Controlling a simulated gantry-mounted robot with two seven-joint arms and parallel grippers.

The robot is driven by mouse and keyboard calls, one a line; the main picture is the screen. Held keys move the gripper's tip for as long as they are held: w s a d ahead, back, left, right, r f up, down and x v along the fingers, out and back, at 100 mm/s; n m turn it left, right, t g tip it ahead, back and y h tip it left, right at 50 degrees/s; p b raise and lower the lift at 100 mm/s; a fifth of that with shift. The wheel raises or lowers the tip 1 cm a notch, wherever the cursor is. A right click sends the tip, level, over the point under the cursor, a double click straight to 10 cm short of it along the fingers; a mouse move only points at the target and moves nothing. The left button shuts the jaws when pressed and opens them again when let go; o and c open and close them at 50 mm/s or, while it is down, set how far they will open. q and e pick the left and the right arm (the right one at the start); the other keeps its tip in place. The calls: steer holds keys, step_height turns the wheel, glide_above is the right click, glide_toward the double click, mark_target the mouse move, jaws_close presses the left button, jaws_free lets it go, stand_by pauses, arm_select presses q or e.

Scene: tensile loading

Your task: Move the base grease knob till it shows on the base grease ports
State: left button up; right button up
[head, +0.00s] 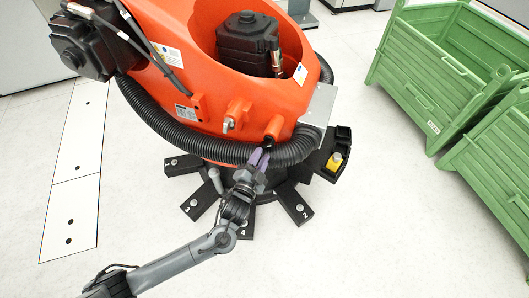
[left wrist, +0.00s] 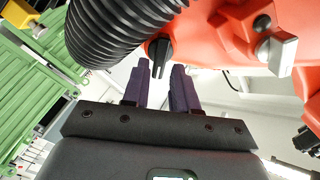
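The large orange machine (head: 210,70) carries two short orange ports low on its front. A small black knob (head: 268,143) sits at the end of the right-hand port (head: 275,127). In the left wrist view this black knob (left wrist: 158,56) juts from the orange body, at the tips of my fingers. My left gripper (head: 259,157) has purple fingers, apart with a gap between them, just below the knob. In the left wrist view my left gripper (left wrist: 161,68) holds nothing that I can see; contact with the knob cannot be told. The other port (head: 237,112) has a grey end. My right gripper is out of view.
A thick black ribbed hose (head: 190,138) curves around the machine close to my fingers. Black numbered feet (head: 296,204) spread from its base. A black holder with a yellow item (head: 336,161) stands at the right. Green crates (head: 425,60) stand farther right; floor between is clear.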

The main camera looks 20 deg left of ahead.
mark_target(265, 147)
arm_select(q)
steer(key=w+b, duration=0.1)
steer(key=w, duration=0.1)
steer(key=shift+w+a, duration=0.15)
steer(key=shift+w, duration=0.7)
jaws_close()
steer(key=shift+r, duration=0.1)
steer(key=m+p, duration=0.1)
steer(key=p, duration=0.1)
steer(key=m+p, duration=0.2)
steer(key=p, duration=0.1)
steer(key=m+p, duration=0.1)
steer(key=p, duration=0.1)
steer(key=shift+r+m+p, duration=0.25)
steer(key=shift+m+p, duration=0.05)
steer(key=shift+p, duration=0.1)
steer(key=shift+f+m, duration=0.1)
steer(key=shift+m, duration=0.2)
steer(key=shift+f, duration=0.2)
